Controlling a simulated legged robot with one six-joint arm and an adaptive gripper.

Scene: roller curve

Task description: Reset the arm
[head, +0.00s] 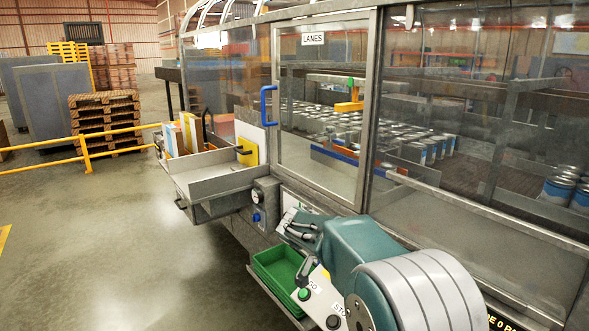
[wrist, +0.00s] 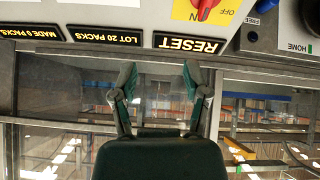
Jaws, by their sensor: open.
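My teal arm (head: 355,245) reaches in from the lower right of the head view, in front of the machine's glazed front. My gripper (head: 298,250) is at its left end, above the green tray. In the wrist view my gripper (wrist: 158,82) is open, with its two fingertips apart and nothing between them. That view is upside down. A black RESET label (wrist: 189,44) shows just beyond the fingertips there, apart from them by an amount I cannot tell.
A green tray (head: 275,268) sits below my gripper, beside a panel with a green button (head: 303,294). A grey hopper (head: 215,172) juts out at left. A red switch (wrist: 205,8) is on a yellow plate. The floor at left is clear up to a yellow rail (head: 84,150).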

